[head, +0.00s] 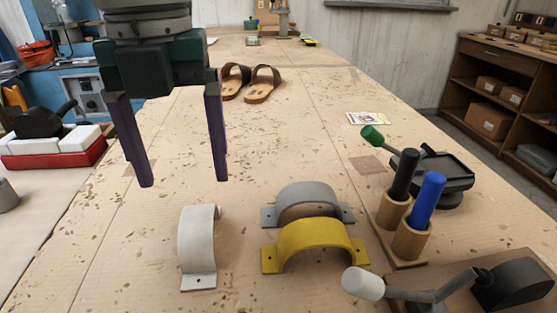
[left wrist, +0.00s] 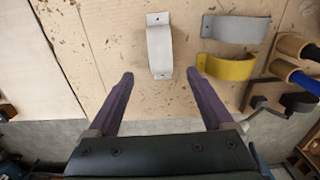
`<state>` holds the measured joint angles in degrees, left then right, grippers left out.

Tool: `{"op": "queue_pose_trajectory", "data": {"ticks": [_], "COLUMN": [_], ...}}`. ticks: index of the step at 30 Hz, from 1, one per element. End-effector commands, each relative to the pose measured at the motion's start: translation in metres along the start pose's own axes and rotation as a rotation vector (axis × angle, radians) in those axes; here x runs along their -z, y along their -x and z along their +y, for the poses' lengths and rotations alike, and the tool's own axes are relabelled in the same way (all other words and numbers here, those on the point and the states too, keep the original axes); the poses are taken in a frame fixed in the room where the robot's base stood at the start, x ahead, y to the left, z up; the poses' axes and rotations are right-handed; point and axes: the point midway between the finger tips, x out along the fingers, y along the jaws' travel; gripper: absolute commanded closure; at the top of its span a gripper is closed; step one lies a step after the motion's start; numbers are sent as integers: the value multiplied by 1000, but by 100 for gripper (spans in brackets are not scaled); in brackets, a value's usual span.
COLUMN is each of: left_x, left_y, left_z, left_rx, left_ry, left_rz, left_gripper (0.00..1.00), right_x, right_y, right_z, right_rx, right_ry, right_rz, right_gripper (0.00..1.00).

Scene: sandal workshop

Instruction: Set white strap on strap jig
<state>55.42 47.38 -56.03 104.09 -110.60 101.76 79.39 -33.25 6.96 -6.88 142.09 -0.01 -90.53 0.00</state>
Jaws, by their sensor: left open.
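The white strap (head: 197,243) is an arched band with a holed flange, lying on the workbench at the front left of the head view. It also shows in the left wrist view (left wrist: 160,52). My left gripper (head: 184,183) is open and empty, fingers pointing down, above the bench near the white strap. In the left wrist view the strap lies between and just beyond the fingertips (left wrist: 160,75). No part is clearly identifiable as the strap jig; a lever device with a white knob (head: 362,284) and one with a green knob (head: 372,134) stand at the right.
A yellow strap (head: 315,243) and a grey strap (head: 308,200) lie right of the white one. Black (head: 404,173) and blue (head: 427,199) handled tools stand in wooden holders. Brown sandals (head: 262,84) lie further back. The bench left of the white strap is clear.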

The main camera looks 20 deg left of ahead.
Motion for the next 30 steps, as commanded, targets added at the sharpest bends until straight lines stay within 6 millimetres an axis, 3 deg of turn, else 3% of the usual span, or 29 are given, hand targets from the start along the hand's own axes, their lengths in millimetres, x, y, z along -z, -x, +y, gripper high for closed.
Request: {"op": "queue_pose_trajectory", "data": {"ticks": [8,15,24,30], "left_x": [0,-2,-3,-3], "left_y": [-29,-66,-72,-72], "left_z": [0,-1,-1,-1], "left_rx": [-2,-2,0,0], "left_ry": [-1,-3,-4,-4], "left_rz": [3,2,-1,-1], "left_gripper": [15,15,15,38], "right_x": [2,3,3,3], "right_y": [5,10,9,9], "right_z": [0,0,0,0], "right_rx": [0,1,1,1], "right_ry": [0,-1,-1,-2], "right_rz": [0,0,0,0], "right_gripper": [50,50,50,50]}}
